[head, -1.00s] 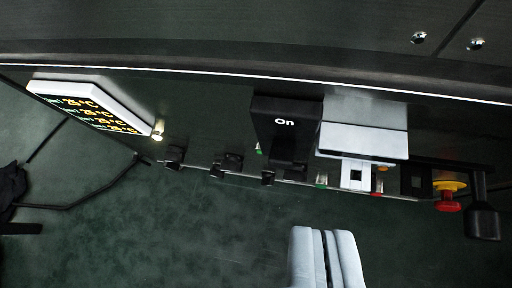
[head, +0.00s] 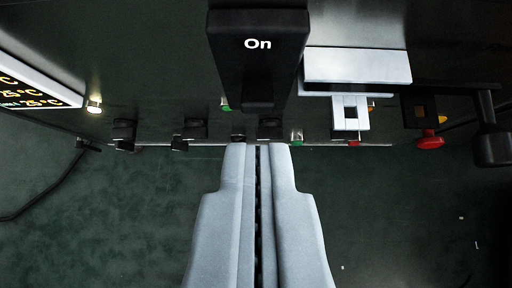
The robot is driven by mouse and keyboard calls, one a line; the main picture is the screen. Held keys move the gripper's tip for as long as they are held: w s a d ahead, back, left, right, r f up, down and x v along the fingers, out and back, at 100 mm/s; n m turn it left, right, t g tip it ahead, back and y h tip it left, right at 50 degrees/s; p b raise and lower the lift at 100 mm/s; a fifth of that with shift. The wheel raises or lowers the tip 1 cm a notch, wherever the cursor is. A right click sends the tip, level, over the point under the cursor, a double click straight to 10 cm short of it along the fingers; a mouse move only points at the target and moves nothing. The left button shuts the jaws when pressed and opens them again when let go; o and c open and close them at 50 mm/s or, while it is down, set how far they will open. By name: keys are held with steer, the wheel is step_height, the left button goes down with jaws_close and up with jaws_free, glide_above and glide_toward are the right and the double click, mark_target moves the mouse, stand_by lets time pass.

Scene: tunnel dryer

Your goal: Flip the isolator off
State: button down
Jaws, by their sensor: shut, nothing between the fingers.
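A black block marked "On" (head: 258,45), which looks like the isolator, juts from the dark panel at the top middle of the head view. Its lower part narrows to a darker end. My gripper (head: 257,146) is shut and empty. Its pale grey fingers point up the picture, with their tips just below the block in the picture. A gap shows between the tips and the block; whether they touch anything behind is not clear.
Right of the block are a white box (head: 357,66) with a bracket (head: 350,113), a red button (head: 430,142) and a black handle (head: 492,130). Small black knobs (head: 195,128) and a temperature display (head: 38,85) are to the left. Green floor below is open.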

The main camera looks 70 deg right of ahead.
mark_target(258, 112)
steer(key=x, duration=0.9)
steer(key=shift+s+a+f+t+h, duration=0.15)
steer(key=shift+a+f+t+h, duration=0.2)
steer(key=shift+h, duration=0.35)
steer(key=f+h, duration=0.1)
steer(key=a+h, duration=0.1)
steer(key=shift+s+a+f+t+h, duration=0.15)
steer(key=shift+s+f+t+h, duration=0.05)
steer(key=shift+f+t+h, duration=0.2)
steer(key=h, duration=0.1)
steer(key=f+t+h, duration=0.1)
steer(key=shift+a+f+h, duration=0.15)
steer(key=shift+a+h, duration=0.1)
steer(key=shift+h, duration=0.15)
steer(key=shift+f, duration=0.1)
